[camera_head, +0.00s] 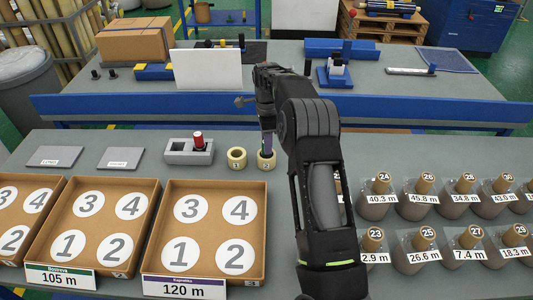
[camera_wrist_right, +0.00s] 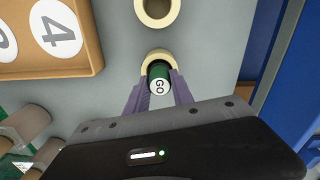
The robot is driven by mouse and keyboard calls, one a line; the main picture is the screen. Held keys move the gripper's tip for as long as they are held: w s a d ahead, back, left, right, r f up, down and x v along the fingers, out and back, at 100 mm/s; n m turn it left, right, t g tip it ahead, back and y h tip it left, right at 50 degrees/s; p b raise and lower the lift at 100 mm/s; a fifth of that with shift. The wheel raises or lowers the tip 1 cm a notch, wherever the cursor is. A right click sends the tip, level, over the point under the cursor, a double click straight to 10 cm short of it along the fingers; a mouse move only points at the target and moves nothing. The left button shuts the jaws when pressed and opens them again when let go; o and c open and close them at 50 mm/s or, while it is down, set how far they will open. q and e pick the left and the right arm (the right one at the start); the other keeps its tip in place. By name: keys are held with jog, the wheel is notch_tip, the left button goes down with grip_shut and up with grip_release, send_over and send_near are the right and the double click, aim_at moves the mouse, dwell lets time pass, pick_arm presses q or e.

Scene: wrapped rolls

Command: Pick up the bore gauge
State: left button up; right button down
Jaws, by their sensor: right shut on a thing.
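The bore gauge shows in the right wrist view as a green cylinder (camera_wrist_right: 158,72) with a white end marked GO. My right gripper (camera_wrist_right: 158,92) is shut on it, one purple-grey finger on each side. The gauge is at the opening of a cream ring (camera_wrist_right: 150,55); I cannot tell how deep it sits. In the head view my right gripper (camera_head: 267,145) points down over this ring (camera_head: 266,161), hiding most of the gauge. A second cream ring (camera_head: 236,158) stands just to the left. A red-topped piece (camera_head: 198,140) stands in a grey block (camera_head: 177,154). My left gripper is not in view.
Brown trays (camera_head: 259,188) with numbered circles lie along the front left. Two grey plates (camera_head: 121,158) lie at the left. A blue rail (camera_head: 420,108) runs behind the table.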

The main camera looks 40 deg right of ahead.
jog(key=shift+r, duration=0.15)
jog(key=shift+r, duration=0.3)
notch_tip(320, 180, up, 4)
jog(key=shift+r+b, duration=0.2)
jog(key=shift+b, duration=0.35)
notch_tip(320, 180, up, 4)
jog(key=shift+f+p, duration=0.1)
jog(key=shift+p, duration=0.7)
jog(key=shift+r+p, duration=0.55)
jog(key=shift+p, duration=0.05)
jog(key=shift+f, duration=0.1)
